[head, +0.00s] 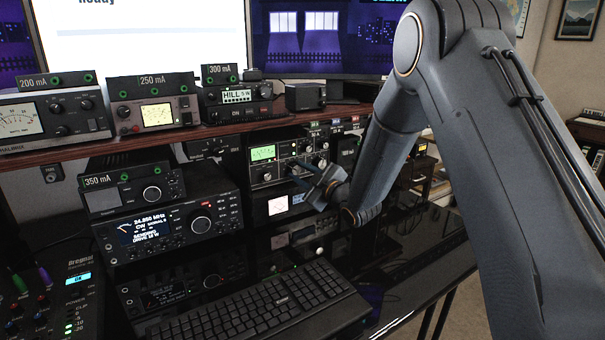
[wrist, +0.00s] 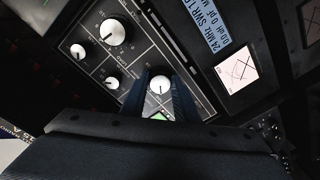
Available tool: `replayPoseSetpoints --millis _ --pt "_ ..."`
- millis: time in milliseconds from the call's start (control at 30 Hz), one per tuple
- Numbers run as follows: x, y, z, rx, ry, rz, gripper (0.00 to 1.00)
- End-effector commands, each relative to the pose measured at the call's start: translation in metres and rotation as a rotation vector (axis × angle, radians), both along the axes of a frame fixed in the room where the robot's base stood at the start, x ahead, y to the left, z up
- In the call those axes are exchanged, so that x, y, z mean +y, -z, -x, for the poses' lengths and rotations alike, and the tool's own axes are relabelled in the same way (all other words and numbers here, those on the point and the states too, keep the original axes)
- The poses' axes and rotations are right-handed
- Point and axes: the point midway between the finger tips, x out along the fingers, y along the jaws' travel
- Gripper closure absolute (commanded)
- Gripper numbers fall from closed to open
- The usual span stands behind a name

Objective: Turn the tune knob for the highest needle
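A dark tuner unit with a lit green meter (head: 263,153) and several white knobs stands under the shelf. In the wrist view its panel shows a large white knob (wrist: 112,32), two smaller knobs (wrist: 78,51) (wrist: 112,83), and a white knob (wrist: 160,85) between my fingertips. My gripper (head: 299,174) is at the panel's front. In the wrist view my gripper's fingers (wrist: 161,88) lie either side of that knob, with a visible gap; contact cannot be told. The knob labels and the needle are too small to read. A green patch, likely the meter, shows between the fingers.
A unit with a pale cross-needle meter (wrist: 239,71) sits beside the panel; it also shows below the tuner in the head view (head: 278,206). A radio (head: 165,222) stands left, a keyboard (head: 262,308) lies in front, and shelf meters (head: 156,114) stand above.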

Motion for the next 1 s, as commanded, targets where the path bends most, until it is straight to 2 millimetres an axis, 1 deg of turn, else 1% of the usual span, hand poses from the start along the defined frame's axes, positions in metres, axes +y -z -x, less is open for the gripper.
replayPoseSetpoints --millis 33,100,267,600,733,967,1000 --pt "-0.0004 -0.0001 0.0000 0.000 0.000 0.000 0.84" --pt "-0.0006 -0.0002 -0.0001 -0.001 0.001 0.000 0.95" --pt "-0.0010 0.0001 -0.0002 0.018 0.002 -0.028 0.95" --pt "-0.0009 0.0010 -0.0001 0.174 0.002 -0.259 0.95" --pt "-0.0011 0.0009 -0.0001 0.195 0.003 -0.290 0.95" --pt "-0.0014 0.0006 -0.0002 0.196 0.003 -0.291 0.95" --pt "-0.0015 0.0006 -0.0003 0.196 0.003 -0.291 0.71"
